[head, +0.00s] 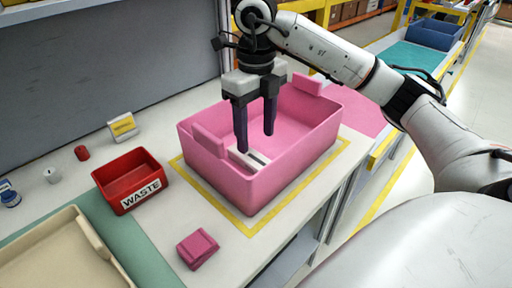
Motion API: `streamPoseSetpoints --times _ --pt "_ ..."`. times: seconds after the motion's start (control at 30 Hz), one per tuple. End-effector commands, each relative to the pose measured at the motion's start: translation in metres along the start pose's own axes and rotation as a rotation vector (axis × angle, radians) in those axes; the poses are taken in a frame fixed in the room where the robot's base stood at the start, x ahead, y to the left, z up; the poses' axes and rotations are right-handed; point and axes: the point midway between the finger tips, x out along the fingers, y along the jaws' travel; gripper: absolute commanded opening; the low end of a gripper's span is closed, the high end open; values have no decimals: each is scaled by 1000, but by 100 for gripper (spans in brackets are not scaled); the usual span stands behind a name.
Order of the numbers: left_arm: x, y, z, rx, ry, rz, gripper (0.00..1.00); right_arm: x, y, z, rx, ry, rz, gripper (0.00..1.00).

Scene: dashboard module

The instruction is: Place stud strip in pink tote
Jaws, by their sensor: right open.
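The pink tote (290,178) stands on the white table inside a yellow outline. A pale strip with a dark line, which looks like the stud strip (247,160), lies inside it, near the left part of its floor. My right gripper (256,143) points down into the tote, fingers apart, just above the strip. The fingers partly cover the strip, and the tote's near wall hides some of the floor. I cannot tell if a finger touches the strip. My left gripper is not in view.
A red waste bin (131,182) stands left of the tote. A small pink block (197,248) lies in front. A beige tray (95,243) sits on a green mat at lower left. Small items and a yellow-white card (122,127) are near the back wall.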

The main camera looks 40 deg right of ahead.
Motion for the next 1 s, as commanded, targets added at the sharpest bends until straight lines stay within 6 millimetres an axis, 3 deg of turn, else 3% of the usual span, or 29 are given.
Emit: streamPoseSetpoints --times 0.1,0.3,1.0 --pt "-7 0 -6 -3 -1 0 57 -28 0 1 0 -4 -2 54" --pt "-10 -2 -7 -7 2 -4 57 -49 0 0 1 -1 -1 54" --pt "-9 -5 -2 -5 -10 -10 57 -52 0 0 0 0 0 54"
